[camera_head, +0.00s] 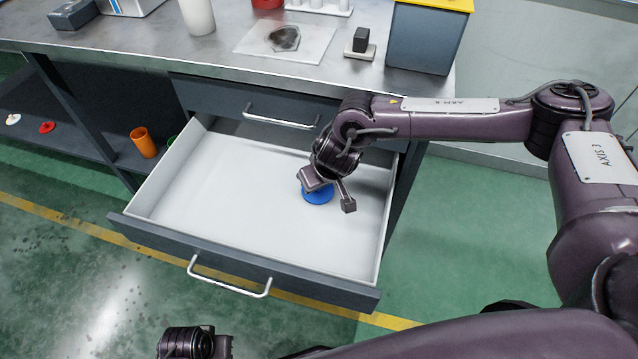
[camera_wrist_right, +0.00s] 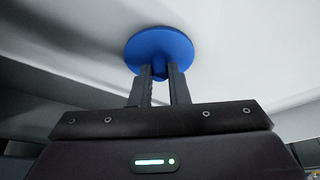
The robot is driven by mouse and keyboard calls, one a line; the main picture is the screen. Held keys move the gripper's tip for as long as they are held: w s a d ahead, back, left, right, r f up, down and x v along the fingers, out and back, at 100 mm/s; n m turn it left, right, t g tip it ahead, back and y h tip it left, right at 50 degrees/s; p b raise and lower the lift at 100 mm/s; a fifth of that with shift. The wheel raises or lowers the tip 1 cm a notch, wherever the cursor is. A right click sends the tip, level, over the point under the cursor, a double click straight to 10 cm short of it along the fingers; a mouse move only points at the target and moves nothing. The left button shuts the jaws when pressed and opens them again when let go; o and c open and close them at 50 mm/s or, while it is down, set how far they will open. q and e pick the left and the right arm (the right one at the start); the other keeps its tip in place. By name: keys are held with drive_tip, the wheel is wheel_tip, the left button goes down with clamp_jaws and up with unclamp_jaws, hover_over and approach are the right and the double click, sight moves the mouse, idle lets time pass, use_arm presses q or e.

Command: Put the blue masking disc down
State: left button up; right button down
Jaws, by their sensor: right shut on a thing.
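The blue masking disc (camera_head: 318,192) is at the right gripper, inside the open drawer (camera_head: 230,200), toward its right side. My right gripper (camera_head: 330,197) is over the drawer and shut on the disc. In the right wrist view the blue disc (camera_wrist_right: 160,48) shows beyond the fingertips (camera_wrist_right: 160,78), which are shut on a small blue knob at its middle. The white drawer floor lies right behind the disc; I cannot tell whether the disc touches it. Part of my left arm's end (camera_head: 190,343) shows at the bottom left; its fingers are not visible.
The drawer is otherwise empty, with low side walls and a front handle (camera_head: 230,280). A closed drawer (camera_head: 240,105) is above it. The bench top holds a sheet with a dark piece (camera_head: 284,39) and a grey bin (camera_head: 428,38). An orange cup (camera_head: 144,142) stands on the lower shelf.

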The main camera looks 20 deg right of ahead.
drive_tip(key=shift+f, duration=0.15)
drive_tip(key=c, duration=1.4)
unclamp_jaws()
